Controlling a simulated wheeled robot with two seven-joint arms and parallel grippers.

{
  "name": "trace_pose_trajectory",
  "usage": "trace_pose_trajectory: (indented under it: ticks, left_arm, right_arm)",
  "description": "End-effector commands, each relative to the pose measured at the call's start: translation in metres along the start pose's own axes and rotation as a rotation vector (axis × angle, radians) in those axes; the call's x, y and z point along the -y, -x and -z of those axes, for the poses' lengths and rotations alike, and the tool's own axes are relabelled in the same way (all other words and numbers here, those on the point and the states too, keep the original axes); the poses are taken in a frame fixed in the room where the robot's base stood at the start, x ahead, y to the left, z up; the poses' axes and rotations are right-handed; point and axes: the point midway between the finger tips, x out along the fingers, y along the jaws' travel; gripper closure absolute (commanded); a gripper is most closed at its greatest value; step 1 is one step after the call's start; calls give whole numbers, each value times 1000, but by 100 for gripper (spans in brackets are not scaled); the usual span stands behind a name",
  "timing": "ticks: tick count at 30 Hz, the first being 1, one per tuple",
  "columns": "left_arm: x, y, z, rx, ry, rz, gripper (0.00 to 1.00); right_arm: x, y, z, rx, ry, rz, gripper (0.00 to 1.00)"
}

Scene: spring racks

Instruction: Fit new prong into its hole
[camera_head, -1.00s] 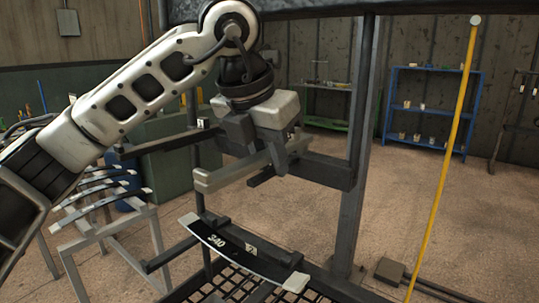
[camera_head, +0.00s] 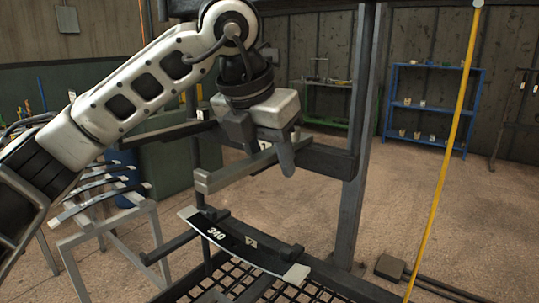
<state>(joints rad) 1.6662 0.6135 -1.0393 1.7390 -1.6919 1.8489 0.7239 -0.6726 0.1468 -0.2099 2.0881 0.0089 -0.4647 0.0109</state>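The new prong (camera_head: 225,176) is a light grey bar at the middle of the head view, its near end pointing left and toward me. Its far end meets the dark crossbeam (camera_head: 325,161) by a small white label, partly behind a finger; I cannot tell how deep it sits in its hole. My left gripper (camera_head: 265,152) is above and around the far part of the prong. Its fingers are spread, one on each side, with the label showing between them. My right gripper is not in view.
A dark curved leaf spring (camera_head: 245,246) marked 340 lies on lower prongs below. A dark upright post (camera_head: 350,215) stands at right, with a yellow pole (camera_head: 443,160) beyond. A rack of several leaf springs (camera_head: 105,190) is at left. Shelves (camera_head: 430,105) are far behind.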

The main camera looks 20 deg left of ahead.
Motion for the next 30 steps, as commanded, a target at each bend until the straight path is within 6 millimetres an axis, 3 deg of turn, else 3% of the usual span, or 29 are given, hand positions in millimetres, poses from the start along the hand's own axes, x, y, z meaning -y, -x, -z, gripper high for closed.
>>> trace_pose_trajectory:
  ticks: [1,8,13,17,30]
  left_arm:
    - [0,-4,2,0,0,0,53]
    - [0,-6,3,-8,-1,-1,53]
    - [0,-5,3,-6,0,-1,53]
    - [0,-5,2,-5,0,-1,53]
    - [0,113,0,3,1,-3,53]
  right_arm:
    - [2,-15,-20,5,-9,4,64]
    - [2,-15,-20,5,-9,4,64]
    - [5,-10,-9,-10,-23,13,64]
    - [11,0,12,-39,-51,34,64]
    - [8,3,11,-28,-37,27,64]
